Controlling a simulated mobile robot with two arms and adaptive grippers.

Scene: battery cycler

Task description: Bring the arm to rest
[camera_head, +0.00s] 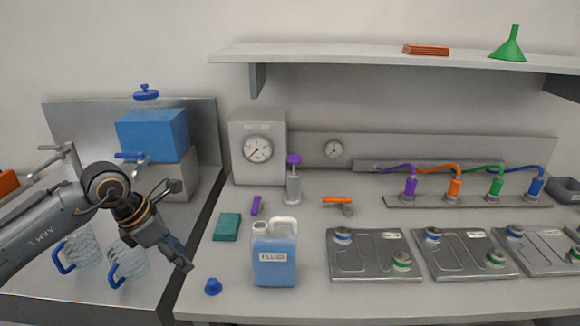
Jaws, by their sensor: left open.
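My left arm (45,222) comes in from the left edge and reaches over the metal left section of the bench. My left gripper (184,224) is at its end, pointing right and down, with its fingers spread apart and nothing seen between them. It is above the dark strip between the two bench sections, left of the fluid jug (275,258) and the teal block (227,227). A small blue cap (213,286) lies below and to the right of the fingers. My right gripper does not show.
Clear mugs with blue handles (82,247) stand beneath the arm. A blue-topped unit (153,133) is behind it. Flat metal battery plates (374,262) lie at the right. A gauge box (259,147) and a purple-topped valve (293,183) stand at the back. The shelf (370,55) overhangs.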

